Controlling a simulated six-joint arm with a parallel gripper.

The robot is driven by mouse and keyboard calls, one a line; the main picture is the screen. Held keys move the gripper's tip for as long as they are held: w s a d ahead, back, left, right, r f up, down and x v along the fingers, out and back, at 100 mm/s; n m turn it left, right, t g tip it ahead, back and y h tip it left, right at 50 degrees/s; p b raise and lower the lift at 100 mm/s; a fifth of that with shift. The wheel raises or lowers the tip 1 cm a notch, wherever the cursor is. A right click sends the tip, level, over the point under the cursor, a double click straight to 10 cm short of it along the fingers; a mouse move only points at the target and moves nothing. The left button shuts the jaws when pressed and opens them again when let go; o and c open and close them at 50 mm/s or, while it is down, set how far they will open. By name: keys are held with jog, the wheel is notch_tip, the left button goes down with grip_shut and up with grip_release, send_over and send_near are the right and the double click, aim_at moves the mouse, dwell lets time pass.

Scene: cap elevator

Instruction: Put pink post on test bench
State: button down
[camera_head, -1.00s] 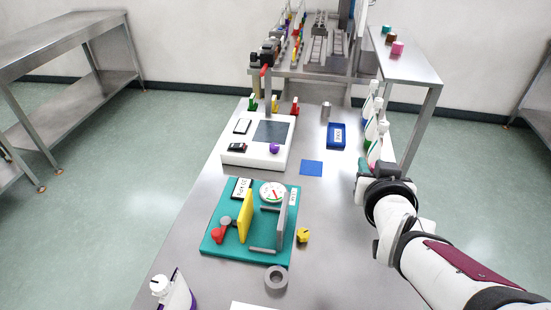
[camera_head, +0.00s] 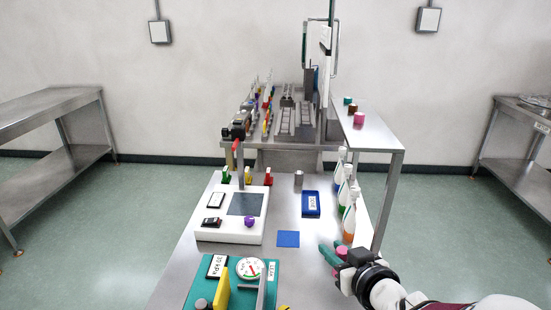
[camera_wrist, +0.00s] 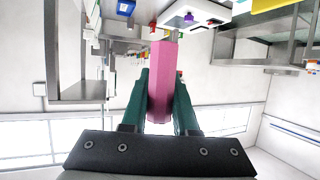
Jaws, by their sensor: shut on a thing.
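My gripper (camera_head: 330,254) has green fingers and is shut on a pink post (camera_head: 342,250). In the wrist view the post (camera_wrist: 164,80) is a long pink faceted bar standing out between the fingers (camera_wrist: 162,100). In the head view the gripper is over the right side of the steel table, right of a blue square and near the bottles. A teal board (camera_head: 205,270) with a gauge, a yellow plate and a grey plate is at the near left, cut off by the frame. I cannot tell for certain that it is the test bench.
A white device (camera_head: 210,235) with a dark pad and a purple knob is left of the blue square (camera_head: 288,239). Several bottles (camera_head: 349,222) stand along the right edge, near a blue tray (camera_head: 311,204). A pink cap (camera_head: 359,118) sits on the side shelf.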

jog(key=s+a+f+n+g+y, duration=0.5)
jog(key=a+f+n+y, duration=0.15)
jog(key=f, duration=0.25)
jog(key=s+a+f+n+g+y, duration=0.1)
jog(key=s+a+f+n+g, duration=0.1)
jog(key=s+n+g, duration=0.35)
jog(key=s+a+f+n+g+y, duration=0.1)
jog(key=s+f+n+g+y, duration=0.15)
jog(key=s, duration=0.65)
jog(key=shift+m+h, duration=0.25)
jog(key=shift+h, duration=0.35)
jog(key=s+a+f, duration=0.1)
jog(key=a+f, duration=0.1)
jog(key=a, duration=0.1)
jog(key=s+a+f, duration=0.2)
jog(key=a, duration=0.2)
jog(key=s+a+f, duration=0.1)
jog(key=a+f, duration=0.2)
jog(key=a, duration=0.1)
jog(key=shift+s, duration=0.15)
notch_tip(320, 180, down, 3)
jog(key=shift+a+f, duration=0.1)
jog(key=shift+a, duration=0.05)
jog(key=shift+f, duration=0.45)
jog(key=shift+f, duration=0.15)
jog(key=c, duration=0.7)
grip_release()
